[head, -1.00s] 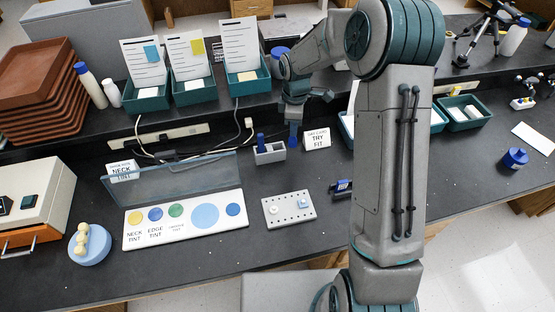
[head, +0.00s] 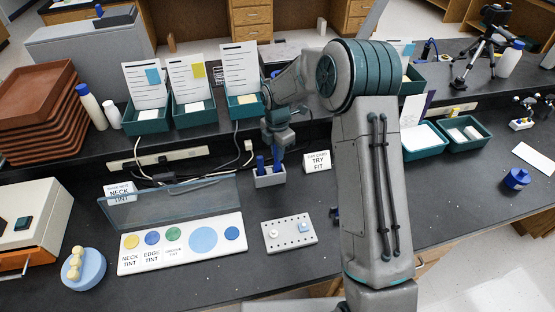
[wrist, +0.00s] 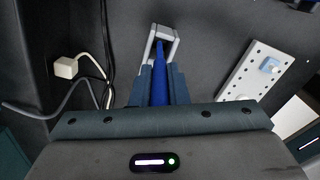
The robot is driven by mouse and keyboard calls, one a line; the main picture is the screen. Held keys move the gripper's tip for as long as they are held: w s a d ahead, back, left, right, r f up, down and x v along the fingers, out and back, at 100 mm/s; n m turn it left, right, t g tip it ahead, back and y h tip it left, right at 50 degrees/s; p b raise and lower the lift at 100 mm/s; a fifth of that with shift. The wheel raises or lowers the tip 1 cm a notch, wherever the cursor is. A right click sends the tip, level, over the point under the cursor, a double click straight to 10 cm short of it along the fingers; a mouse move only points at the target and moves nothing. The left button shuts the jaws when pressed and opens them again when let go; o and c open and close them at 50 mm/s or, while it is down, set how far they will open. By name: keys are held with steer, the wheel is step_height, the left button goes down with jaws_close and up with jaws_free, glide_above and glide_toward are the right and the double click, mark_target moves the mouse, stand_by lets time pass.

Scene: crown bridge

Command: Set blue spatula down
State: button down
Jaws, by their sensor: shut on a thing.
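My gripper (head: 277,146) is shut on a blue spatula (head: 276,160), held upright at the right side of a small grey holder (head: 269,179). Another blue handle (head: 261,164) stands in the left side of that holder. In the wrist view the fingers (wrist: 159,84) close on the blue spatula (wrist: 159,75), whose narrow end lies within the outline of the grey holder (wrist: 166,33). I cannot tell whether its lower end rests on the holder's bottom.
A white "TRY FIT" card (head: 317,161) stands right of the holder. A grey peg plate (head: 289,233) and the white tint palette (head: 180,248) with its clear shield (head: 170,200) lie nearer. Cables (wrist: 104,50) run behind the holder. Dark bench is clear between holder and plate.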

steer(key=shift+f, duration=1.85)
steer(key=shift+f, duration=0.1)
steer(key=c, duration=1.4)
jaws_free()
